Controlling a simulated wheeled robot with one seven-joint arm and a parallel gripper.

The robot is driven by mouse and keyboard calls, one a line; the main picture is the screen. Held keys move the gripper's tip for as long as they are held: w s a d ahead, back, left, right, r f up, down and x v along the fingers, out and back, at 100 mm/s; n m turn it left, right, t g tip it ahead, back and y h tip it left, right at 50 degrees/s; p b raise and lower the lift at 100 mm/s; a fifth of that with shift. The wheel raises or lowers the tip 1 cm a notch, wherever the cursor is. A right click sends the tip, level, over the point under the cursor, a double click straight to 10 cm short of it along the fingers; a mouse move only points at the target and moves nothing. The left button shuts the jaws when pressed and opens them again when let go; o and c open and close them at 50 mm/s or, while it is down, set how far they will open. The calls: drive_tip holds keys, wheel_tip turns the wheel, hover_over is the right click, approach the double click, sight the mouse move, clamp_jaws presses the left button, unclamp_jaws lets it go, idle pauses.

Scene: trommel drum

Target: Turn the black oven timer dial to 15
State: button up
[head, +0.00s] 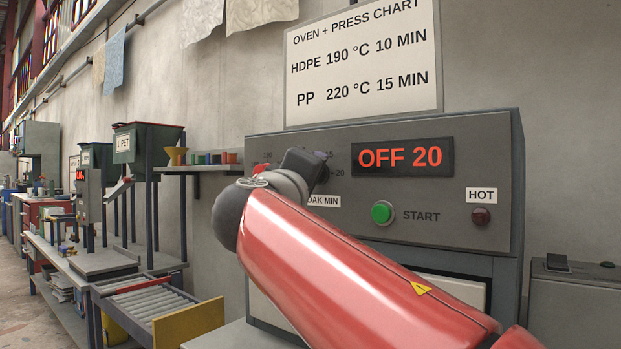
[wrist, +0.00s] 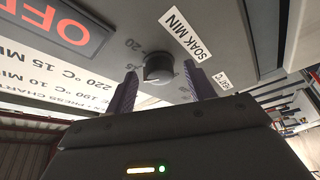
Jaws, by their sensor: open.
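The black oven timer dial (wrist: 157,68) sits on the grey oven panel beside the SOAK MIN label (wrist: 187,34). Numbers 15 and 20 show near it in the wrist view, which is upside down. My gripper (wrist: 160,71) is open, with one finger on each side of the dial. I cannot tell whether the fingers touch it, and its pointer is not clear. In the head view my dark gripper (head: 305,165) is at the panel and hides most of the dial. The oven display (head: 402,157) reads OFF 20 in red.
A green START button (head: 382,212) and a dark red HOT lamp (head: 481,216) are on the panel to the right. The chart (head: 362,62) above lists HDPE 190 °C 10 min and PP 220 °C 15 min. A shelf with small cups (head: 212,158) is left.

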drive_tip(key=b+v, duration=0.1)
drive_tip(key=v, duration=0.6)
drive_tip(key=shift+s+b, duration=0.25)
drive_tip(key=shift+b, duration=0.15)
drive_tip(key=shift+a, duration=0.1)
